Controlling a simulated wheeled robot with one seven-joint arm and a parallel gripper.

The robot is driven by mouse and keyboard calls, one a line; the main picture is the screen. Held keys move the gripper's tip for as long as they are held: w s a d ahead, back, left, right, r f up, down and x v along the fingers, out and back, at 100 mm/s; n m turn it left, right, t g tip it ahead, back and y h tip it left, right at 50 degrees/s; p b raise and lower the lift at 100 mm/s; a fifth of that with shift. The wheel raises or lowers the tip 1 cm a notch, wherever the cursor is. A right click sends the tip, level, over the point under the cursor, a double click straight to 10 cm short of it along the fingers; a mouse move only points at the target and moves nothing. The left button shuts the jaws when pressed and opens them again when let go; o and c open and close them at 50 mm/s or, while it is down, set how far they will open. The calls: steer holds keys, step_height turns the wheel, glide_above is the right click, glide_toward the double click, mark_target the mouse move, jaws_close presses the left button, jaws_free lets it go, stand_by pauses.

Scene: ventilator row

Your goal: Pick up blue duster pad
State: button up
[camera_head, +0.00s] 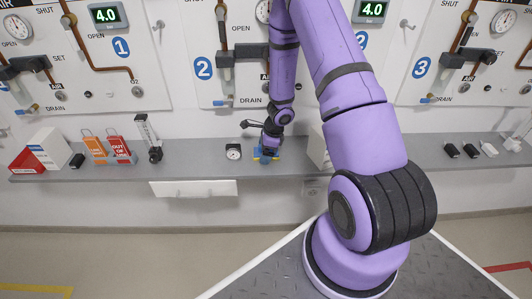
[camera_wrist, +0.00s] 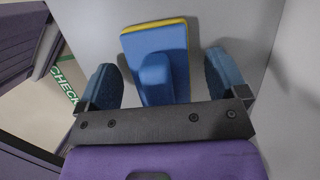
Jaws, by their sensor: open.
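The blue duster pad (camera_wrist: 174,42) lies on the grey shelf, with a yellow edge and a raised blue handle (camera_wrist: 155,78) in the wrist view. My gripper (camera_wrist: 165,75) is open, its two blue fingertips on either side of the handle, with a gap visible on each side. In the head view my gripper (camera_head: 268,150) is low over the shelf, and part of the blue and yellow pad (camera_head: 260,159) shows beneath it. The rest of the pad is hidden there by my gripper.
The grey shelf (camera_head: 205,157) runs below the wall panels. A round gauge (camera_head: 233,152) stands just left of my gripper. A pale box (camera_head: 318,150) stands to the right, partly behind my arm. Orange and red tags (camera_head: 118,147) and a flowmeter (camera_head: 148,138) are farther left.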

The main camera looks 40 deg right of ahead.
steer(key=c, duration=1.1)
steer(key=shift+r, duration=0.15)
